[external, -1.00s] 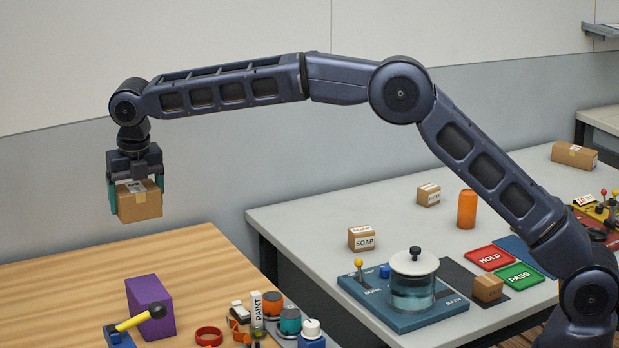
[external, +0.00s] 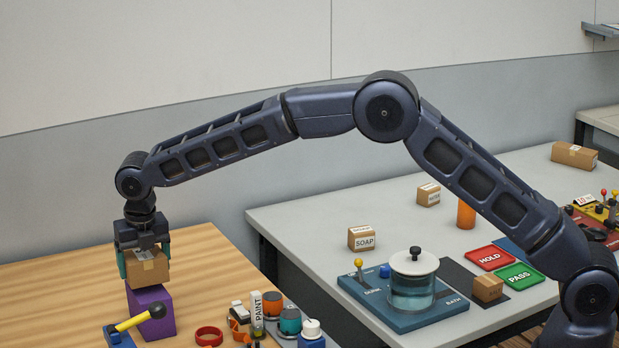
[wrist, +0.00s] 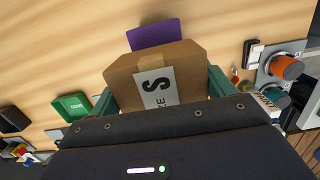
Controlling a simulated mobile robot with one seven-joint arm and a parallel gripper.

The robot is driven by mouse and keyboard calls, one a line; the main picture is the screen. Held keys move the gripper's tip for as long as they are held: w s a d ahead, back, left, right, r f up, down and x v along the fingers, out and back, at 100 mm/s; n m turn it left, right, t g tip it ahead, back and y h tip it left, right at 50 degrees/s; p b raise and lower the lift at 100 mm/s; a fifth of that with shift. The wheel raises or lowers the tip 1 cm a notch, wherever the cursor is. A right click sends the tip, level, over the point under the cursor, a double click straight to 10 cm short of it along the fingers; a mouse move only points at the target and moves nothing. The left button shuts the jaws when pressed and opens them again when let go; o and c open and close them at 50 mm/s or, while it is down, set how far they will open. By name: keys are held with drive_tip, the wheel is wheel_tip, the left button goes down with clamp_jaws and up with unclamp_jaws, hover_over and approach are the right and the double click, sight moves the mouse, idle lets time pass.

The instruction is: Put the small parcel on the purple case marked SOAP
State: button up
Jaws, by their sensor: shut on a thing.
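My gripper (external: 144,262) is shut on a small brown cardboard parcel (external: 148,272), one teal finger on each side. In the wrist view the parcel (wrist: 150,70) shows a white label with a large S. The purple case (external: 151,314) stands on the wooden table right below the parcel. The parcel overlaps its top edge in the external view; I cannot tell whether they touch. In the wrist view part of the purple case (wrist: 155,33) shows beyond the parcel. No SOAP marking is visible on it.
A yellow-handled lever (external: 135,320) stands in front of the purple case. A red ring (external: 209,336) and several knobs and jars are to its right. A carton marked SOAP (external: 362,239) is on the grey table. The wrist view shows a green case (wrist: 72,106) at left.

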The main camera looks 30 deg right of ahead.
sight(136, 261)
drive_tip(key=shift+f, duration=1)
drive_tip(key=shift+f, duration=0.1)
drive_tip(key=o, duration=1)
drive_tip(key=r, duration=0.4)
drive_tip(key=s+r, duration=0.1)
drive_tip(key=r, duration=0.7)
drive_tip(key=shift+s+r, duration=0.1)
drive_tip(key=shift+s, duration=0.15)
